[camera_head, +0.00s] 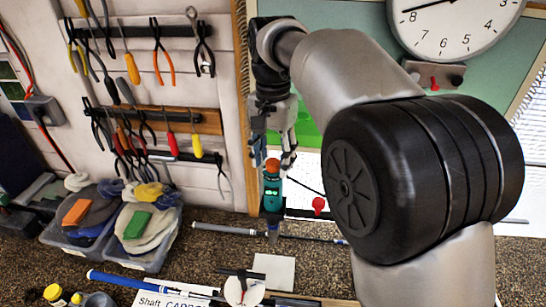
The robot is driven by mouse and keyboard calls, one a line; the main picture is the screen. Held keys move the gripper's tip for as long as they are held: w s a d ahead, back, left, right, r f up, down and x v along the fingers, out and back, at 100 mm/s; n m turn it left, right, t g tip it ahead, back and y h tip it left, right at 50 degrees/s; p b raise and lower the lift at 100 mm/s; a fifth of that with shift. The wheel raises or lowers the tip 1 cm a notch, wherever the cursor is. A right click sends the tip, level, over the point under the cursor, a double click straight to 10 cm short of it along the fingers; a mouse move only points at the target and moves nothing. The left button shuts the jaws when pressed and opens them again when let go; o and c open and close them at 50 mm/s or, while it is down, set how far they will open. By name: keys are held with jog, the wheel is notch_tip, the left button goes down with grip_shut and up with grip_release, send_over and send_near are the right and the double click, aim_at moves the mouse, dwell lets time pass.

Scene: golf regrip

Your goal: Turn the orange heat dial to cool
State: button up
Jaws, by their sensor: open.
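My gripper (273,157) points down at the picture's centre, with its two fingers apart and nothing seen between them. Just below the fingertips stands an upright teal tool (271,196). An orange-red part (272,165) sits at its top, close under and between the fingertips. This part may be the heat dial, but it is too small to read any marking or setting. I cannot tell whether the fingers touch it.
My arm covers much of the right side. A red knob (318,204) is right of the teal tool. Golf shafts (150,284), a white card (273,271) and bins of rags (95,235) lie on the speckled bench. Pliers and screwdrivers hang on the left wall panel (205,92).

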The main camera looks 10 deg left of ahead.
jog(key=shift+c, duration=0.2)
jog(key=c, duration=1)
jog(key=shift+c, duration=0.2)
jog(key=shift+n+p, duration=0.3)
jog(key=shift+p, duration=0.1)
jog(key=n+p, duration=0.2)
jog(key=shift+r+n, duration=0.15)
jog(key=shift+n, duration=0.25)
jog(key=n+p, duration=0.3)
jog(key=n, duration=0.2)
jog(key=shift+n, duration=0.3)
